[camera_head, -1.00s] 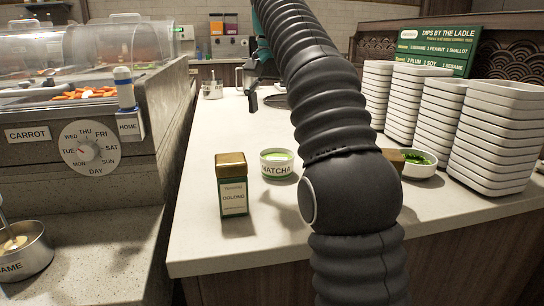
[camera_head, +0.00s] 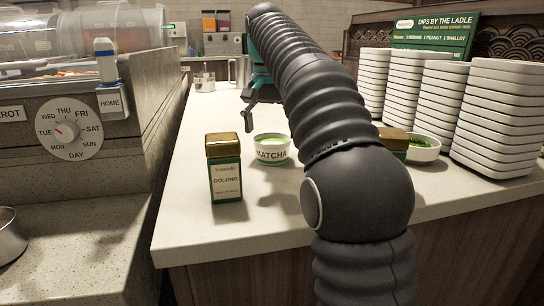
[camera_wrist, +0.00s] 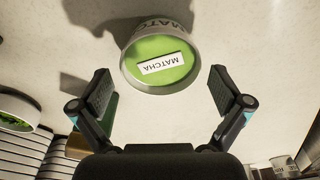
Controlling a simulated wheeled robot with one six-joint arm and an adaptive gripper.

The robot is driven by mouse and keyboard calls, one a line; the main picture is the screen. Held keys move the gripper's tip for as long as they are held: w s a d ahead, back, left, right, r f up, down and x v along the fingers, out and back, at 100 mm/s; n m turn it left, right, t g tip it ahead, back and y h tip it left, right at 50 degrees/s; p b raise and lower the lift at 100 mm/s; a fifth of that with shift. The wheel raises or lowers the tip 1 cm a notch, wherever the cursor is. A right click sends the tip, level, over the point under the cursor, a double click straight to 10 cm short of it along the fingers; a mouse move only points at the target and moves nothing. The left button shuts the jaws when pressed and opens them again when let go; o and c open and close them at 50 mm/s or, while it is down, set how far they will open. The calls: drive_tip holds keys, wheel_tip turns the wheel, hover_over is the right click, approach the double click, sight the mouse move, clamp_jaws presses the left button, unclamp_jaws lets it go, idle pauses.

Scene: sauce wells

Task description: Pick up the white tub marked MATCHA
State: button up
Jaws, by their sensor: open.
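The white tub marked MATCHA (camera_head: 272,155) stands upright on the pale counter, with a green top and a dark label on its side. In the wrist view the MATCHA tub (camera_wrist: 160,84) shows from above, with a white MATCHA card on its green top. My gripper (camera_wrist: 171,88) is open and empty in the wrist view. The tub shows between and just beyond the fingertips, with a gap to each finger. In the head view part of my gripper (camera_head: 252,105) shows above and behind the tub; my arm hides the rest.
A gold-lidded OOLONG tin (camera_head: 224,175) stands left of the tub. A white bowl of greens (camera_head: 423,152) and stacks of white dishes (camera_head: 497,120) are at the right, with another gold-lidded tin (camera_head: 394,140) partly behind my arm. The counter (camera_head: 200,226) is clear in front.

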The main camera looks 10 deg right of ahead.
drive_tip(key=shift+w+d+f+b, duration=0.15)
drive_tip(key=shift+f+b, duration=0.15)
drive_tip(key=shift+f, duration=0.65)
drive_tip(key=shift+w+f+b, duration=0.15)
drive_tip(key=shift+f+b, duration=0.1)
drive_tip(key=shift+f, duration=0.65)
drive_tip(key=c, duration=1)
drive_tip(key=shift+c, duration=0.2)
